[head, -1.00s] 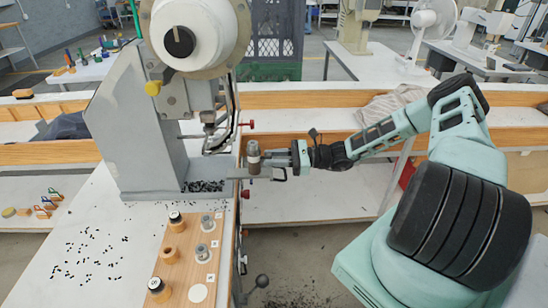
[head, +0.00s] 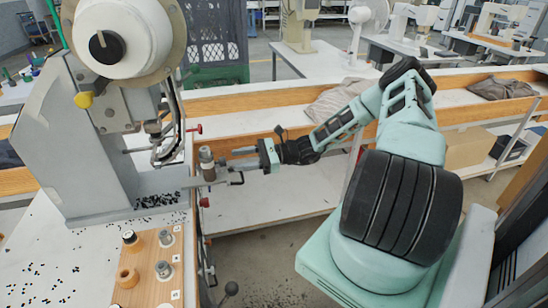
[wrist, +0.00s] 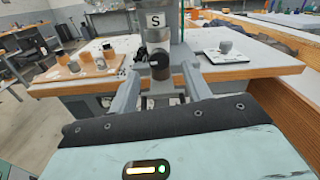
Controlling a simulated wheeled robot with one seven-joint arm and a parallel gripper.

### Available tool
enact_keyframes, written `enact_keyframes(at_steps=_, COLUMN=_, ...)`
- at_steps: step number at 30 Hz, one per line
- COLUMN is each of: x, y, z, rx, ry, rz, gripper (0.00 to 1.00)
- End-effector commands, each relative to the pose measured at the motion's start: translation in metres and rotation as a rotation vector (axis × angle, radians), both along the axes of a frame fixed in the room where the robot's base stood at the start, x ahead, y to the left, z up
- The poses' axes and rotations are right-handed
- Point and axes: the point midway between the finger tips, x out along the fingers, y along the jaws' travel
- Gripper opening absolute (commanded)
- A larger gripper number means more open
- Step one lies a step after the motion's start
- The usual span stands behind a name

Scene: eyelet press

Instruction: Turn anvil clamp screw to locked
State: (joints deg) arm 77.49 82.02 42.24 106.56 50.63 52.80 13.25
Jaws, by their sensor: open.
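The anvil post (head: 207,165) is an upright grey cylinder at the press's right edge in the head view. In the wrist view the post (wrist: 155,35) carries an "S" label. A dark round screw head (wrist: 160,62), which looks like the anvil clamp screw, faces my gripper below the label. I cannot read whether it is locked. My gripper (wrist: 160,88) is open and empty, its fingers to the left and right of the screw head in the picture. In the head view my gripper (head: 240,166) points left at the post, with a small gap.
A wooden board (head: 150,265) with dies lies on the press table. A wood-edged bench (head: 260,195) stands behind my gripper.

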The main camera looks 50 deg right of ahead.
Motion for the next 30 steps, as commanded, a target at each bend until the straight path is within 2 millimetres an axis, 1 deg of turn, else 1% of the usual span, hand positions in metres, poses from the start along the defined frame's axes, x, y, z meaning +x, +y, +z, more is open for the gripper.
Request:
enact_keyframes(at_steps=1, x=-0.008, y=-0.012, z=-0.004, rx=-0.005, ry=0.0, rz=-0.004, gripper=0.48)
enact_keyframes(at_steps=6, x=-0.032, y=-0.045, z=-0.004, rx=-0.005, ry=0.0, rz=-0.005, gripper=0.48)
enact_keyframes(at_steps=12, x=-0.057, y=-0.079, z=-0.003, rx=-0.003, ry=0.001, rz=-0.004, gripper=0.48)
enact_keyframes(at_steps=15, x=-0.066, y=-0.092, z=-0.003, rx=-0.003, ry=0.001, rz=-0.004, gripper=0.48)
enact_keyframes(at_steps=21, x=-0.076, y=-0.105, z=-0.001, rx=0.0, ry=0.001, rz=-0.001, gripper=0.48)
enact_keyframes(at_steps=30, x=-0.078, y=-0.107, z=0.0, rx=0.0, ry=0.001, rz=-0.001, gripper=0.48)
